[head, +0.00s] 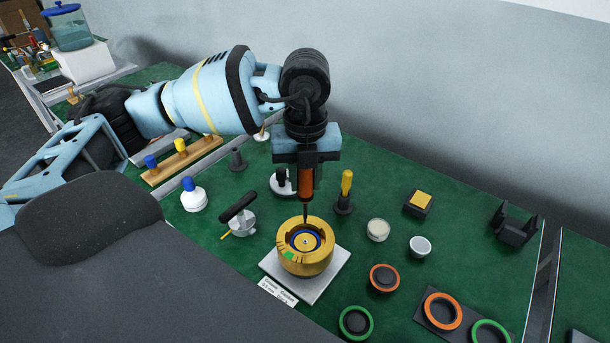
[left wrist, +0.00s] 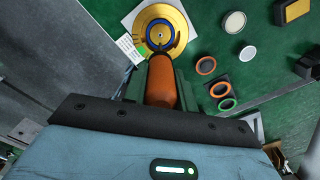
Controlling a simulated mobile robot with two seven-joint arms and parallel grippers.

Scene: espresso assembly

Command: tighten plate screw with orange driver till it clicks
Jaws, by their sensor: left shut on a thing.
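My left gripper (head: 306,182) is shut on the orange-handled driver (head: 305,185). The driver hangs upright with its dark shaft pointing down at the brass-coloured round body (head: 307,262). The tip is over the far part of that body; I cannot tell whether it touches. A round plate with a blue ring (head: 298,240) sits inside the body, with a small screw in its middle. In the left wrist view the orange handle (left wrist: 161,82) lies between the fingers, and the plate's screw (left wrist: 160,36) shows beyond it. My right gripper is not in view.
The brass body stands on a pale square base (head: 323,281) with a label card in front. A yellow-handled tool (head: 345,190) stands close behind. Cups and rings (head: 384,278) lie right.

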